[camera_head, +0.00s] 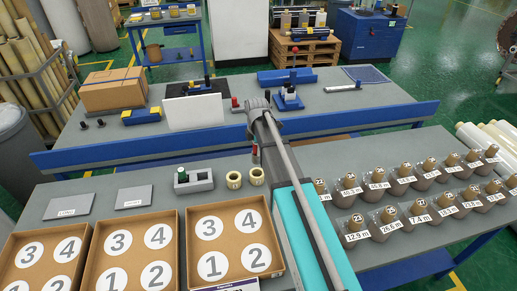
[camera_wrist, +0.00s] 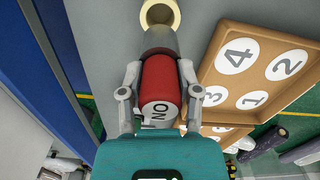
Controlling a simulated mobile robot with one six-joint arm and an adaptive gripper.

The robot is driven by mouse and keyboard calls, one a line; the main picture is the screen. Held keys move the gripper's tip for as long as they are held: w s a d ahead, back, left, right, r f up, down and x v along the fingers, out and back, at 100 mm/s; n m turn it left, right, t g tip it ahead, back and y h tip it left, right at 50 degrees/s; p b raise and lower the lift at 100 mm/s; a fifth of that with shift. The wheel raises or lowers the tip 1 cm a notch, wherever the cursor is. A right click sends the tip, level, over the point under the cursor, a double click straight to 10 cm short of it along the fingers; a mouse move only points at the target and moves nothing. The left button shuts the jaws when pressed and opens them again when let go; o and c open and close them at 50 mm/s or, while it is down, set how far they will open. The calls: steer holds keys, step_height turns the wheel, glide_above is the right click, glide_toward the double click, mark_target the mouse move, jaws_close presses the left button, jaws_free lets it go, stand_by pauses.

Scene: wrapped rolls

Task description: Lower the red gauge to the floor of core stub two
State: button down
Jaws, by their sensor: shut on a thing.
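The red gauge (camera_wrist: 157,80) has a red body, a white end marked "NO" and a grey plug (camera_wrist: 160,42) pointing away from the wrist. My gripper (camera_wrist: 160,72) is shut on its red body, one finger on each side. A cream core stub (camera_wrist: 145,15) lies beyond the plug in the wrist view, its opening partly showing. The plug overlaps its near rim; I cannot tell whether the tip is inside. In the head view two core stubs stand side by side, a left one (camera_head: 233,180) and a right one (camera_head: 257,177). My arm partly hides the gripper there.
A grey holder (camera_head: 194,184) with a green gauge (camera_head: 181,174) stands left of the stubs. Numbered trays (camera_head: 180,243) line the front left. Several labelled wrapped rolls (camera_head: 405,178) stand in rows at right. A blue rail (camera_head: 150,150) runs behind the stubs.

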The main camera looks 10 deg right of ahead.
steer(key=shift+f, duration=0.15)
steer(key=shift+f+b, duration=4.25)
steer(key=shift+b, duration=0.1)
steer(key=shift+f+b, duration=1.35)
steer(key=shift+c, duration=1.1)
jaws_free()
steer(key=shift+r, duration=0.1)
